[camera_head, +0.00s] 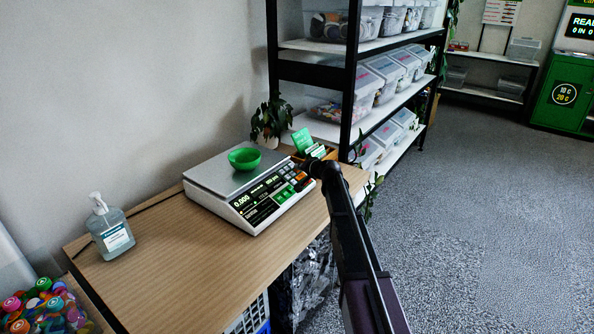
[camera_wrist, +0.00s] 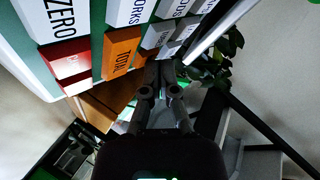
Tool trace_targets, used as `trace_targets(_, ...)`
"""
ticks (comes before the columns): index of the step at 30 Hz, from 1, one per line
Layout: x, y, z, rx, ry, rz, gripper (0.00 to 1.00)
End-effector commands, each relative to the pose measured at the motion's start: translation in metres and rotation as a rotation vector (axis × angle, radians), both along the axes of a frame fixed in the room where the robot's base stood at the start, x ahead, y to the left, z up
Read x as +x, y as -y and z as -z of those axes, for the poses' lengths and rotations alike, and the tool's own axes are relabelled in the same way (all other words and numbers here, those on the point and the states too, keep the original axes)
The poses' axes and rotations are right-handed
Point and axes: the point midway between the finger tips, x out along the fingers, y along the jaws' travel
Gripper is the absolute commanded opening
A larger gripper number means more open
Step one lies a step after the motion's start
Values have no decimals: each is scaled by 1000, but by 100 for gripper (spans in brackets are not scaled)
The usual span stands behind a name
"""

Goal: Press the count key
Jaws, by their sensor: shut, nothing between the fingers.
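The counting scale (camera_head: 222,205) stands on the wooden table with a lit display and a keypad (camera_head: 284,194) on its sloped front. A green bowl (camera_head: 244,158) sits on its pan. My gripper (camera_head: 316,166) is shut and empty at the keypad's far right end. In the wrist view the closed fingertips (camera_wrist: 160,72) are close to an orange TOTAL key (camera_wrist: 121,52) and some white keys (camera_wrist: 158,36); I cannot tell whether they touch. A ZERO key (camera_wrist: 48,18) and a red key (camera_wrist: 68,60) also show. No key label reading count is legible.
A sanitizer bottle (camera_head: 110,228) stands on the table (camera_head: 178,282) left of the scale. A potted plant (camera_head: 270,118) and a card box (camera_head: 318,150) are behind it. A shelf rack (camera_head: 350,85) with bins stands beyond. Open floor (camera_head: 480,210) lies to the right.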

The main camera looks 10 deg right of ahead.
Motion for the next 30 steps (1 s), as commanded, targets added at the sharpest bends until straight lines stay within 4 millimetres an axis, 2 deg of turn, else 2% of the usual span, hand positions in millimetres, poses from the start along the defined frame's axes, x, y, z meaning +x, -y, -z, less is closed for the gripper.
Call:
trace_targets(7, -3, 3, -11, 0, 0, 0, 0)
trace_targets(22, -4, 4, -12, 0, 0, 0, 0)
trace_targets(30, -8, 8, -27, 0, 1, 1, 0)
